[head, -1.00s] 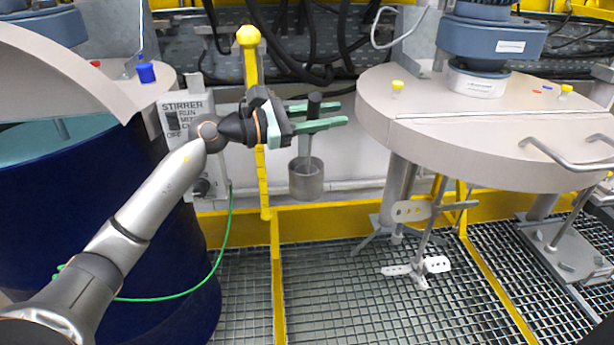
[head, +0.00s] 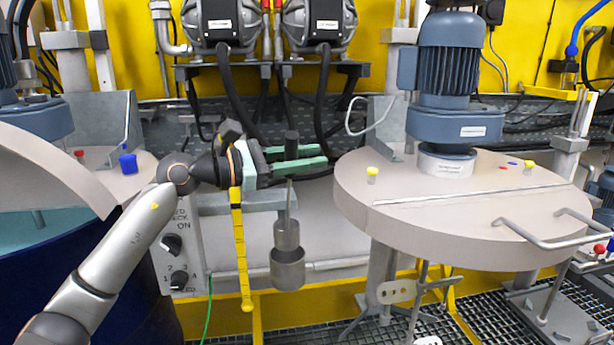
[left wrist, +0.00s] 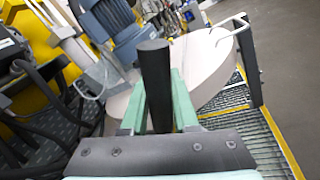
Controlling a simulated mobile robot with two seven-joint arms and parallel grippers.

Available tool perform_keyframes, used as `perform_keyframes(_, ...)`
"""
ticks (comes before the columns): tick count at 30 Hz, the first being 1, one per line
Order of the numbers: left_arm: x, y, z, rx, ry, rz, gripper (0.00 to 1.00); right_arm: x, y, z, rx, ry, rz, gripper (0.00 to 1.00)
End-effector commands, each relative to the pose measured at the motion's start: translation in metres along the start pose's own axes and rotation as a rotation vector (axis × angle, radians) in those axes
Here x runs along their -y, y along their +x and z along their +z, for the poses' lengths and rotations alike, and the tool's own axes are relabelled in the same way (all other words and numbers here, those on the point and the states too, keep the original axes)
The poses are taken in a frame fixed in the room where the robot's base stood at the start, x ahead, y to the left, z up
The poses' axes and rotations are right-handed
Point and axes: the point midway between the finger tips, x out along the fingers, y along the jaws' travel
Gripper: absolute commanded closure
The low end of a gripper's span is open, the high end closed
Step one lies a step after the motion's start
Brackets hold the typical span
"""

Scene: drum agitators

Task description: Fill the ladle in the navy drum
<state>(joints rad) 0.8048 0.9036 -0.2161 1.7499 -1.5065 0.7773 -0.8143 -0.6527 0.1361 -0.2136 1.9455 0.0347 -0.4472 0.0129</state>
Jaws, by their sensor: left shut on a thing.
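The ladle (head: 288,268) is a grey metal cup on a thin upright rod with a black handle. My left gripper (head: 308,157) is shut on the handle with its green fingers, and the cup hangs below. In the left wrist view the black handle (left wrist: 155,80) stands between the green fingers. I cannot see into the cup. The navy drum (head: 90,295) stands at the lower left, partly behind my left arm. Its pale lid is partly open, showing a teal inside (head: 40,238). The ladle is to the right of the drum, apart from it. My right gripper is not in view.
A stirrer control box (head: 178,250) stands between drum and ladle. A yellow post (head: 239,245) hangs near the gripper. Another pale-lidded vessel (head: 460,215) with a blue motor (head: 450,60) stands to the right. A blue cap (head: 128,164) sits on the drum's lid.

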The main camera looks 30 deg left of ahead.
Motion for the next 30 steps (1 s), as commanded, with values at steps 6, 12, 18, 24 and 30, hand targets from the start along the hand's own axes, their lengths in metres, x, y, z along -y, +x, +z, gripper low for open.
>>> perform_keyframes(6, -0.017, -0.001, 0.035, 0.001, 0.003, 0.003, 1.00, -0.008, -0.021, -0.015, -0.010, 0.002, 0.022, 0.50)
perform_keyframes(12, -0.031, -0.001, 0.063, 0.003, 0.004, 0.004, 1.00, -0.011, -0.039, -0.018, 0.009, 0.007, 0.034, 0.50)
perform_keyframes(18, -0.043, -0.001, 0.089, 0.002, 0.003, 0.003, 1.00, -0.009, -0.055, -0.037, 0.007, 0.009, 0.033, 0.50)
perform_keyframes(24, -0.045, 0.000, 0.094, 0.001, 0.002, 0.002, 1.00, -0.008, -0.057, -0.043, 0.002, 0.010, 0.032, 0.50)
perform_keyframes(30, -0.044, 0.000, 0.092, 0.001, 0.001, 0.001, 1.00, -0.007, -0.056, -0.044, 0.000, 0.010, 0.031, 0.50)
